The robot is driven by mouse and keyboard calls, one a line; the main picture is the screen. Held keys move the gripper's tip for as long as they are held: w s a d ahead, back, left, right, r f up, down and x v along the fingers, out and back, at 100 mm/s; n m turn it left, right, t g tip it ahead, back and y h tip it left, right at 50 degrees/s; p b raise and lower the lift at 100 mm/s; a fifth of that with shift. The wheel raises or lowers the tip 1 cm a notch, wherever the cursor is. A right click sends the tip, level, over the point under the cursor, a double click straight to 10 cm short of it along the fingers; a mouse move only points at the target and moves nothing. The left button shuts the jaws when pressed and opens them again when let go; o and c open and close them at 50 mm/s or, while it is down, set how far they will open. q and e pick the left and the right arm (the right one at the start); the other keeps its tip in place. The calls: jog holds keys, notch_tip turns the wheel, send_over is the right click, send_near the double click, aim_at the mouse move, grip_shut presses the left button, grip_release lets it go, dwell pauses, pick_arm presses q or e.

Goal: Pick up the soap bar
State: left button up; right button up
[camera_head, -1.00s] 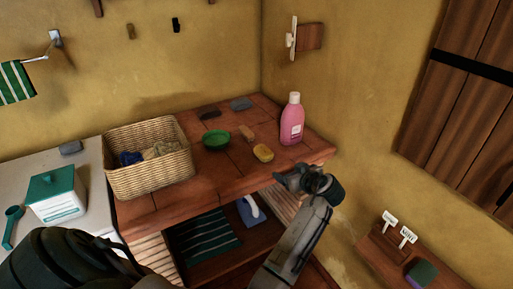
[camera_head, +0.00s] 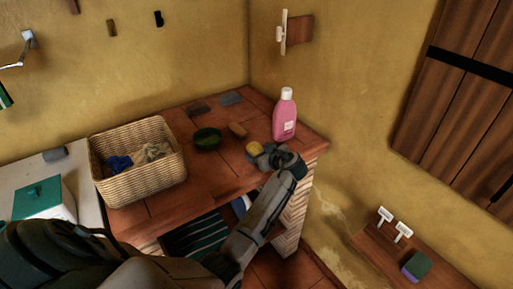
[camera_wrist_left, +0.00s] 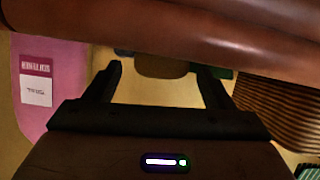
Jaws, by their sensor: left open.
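The soap bar (camera_head: 254,148) appears to be the small yellow block on the red-brown counter, left of the pink bottle (camera_head: 284,116). My left gripper (camera_head: 263,157) is open at the counter's front edge, right beside the yellow block and partly covering it. I cannot tell whether they touch. In the left wrist view, which looks upside down, the open fingers (camera_wrist_left: 159,72) stand apart. A brownish block (camera_wrist_left: 160,67) shows between and beyond them; I cannot tell whether it is the soap. My right gripper is not in view.
A green bowl (camera_head: 207,139) and a small brown block (camera_head: 237,130) lie behind the soap. A wicker basket (camera_head: 140,188) stands at the left. Grey pieces (camera_head: 230,98) lie at the back. A striped towel (camera_head: 195,240) is on the shelf below.

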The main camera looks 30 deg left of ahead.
pick_arm(q)
jog(key=shift+w+a+f, duration=0.1)
jog(key=shift+w+a, duration=0.15)
jog(key=shift+a, duration=0.4)
jog(key=shift+w+a+f, duration=0.2)
jog(key=shift+a+f, duration=0.15)
jog(key=shift+d, duration=0.1)
jog(key=shift+r, duration=0.1)
jog(key=c, duration=1.1)
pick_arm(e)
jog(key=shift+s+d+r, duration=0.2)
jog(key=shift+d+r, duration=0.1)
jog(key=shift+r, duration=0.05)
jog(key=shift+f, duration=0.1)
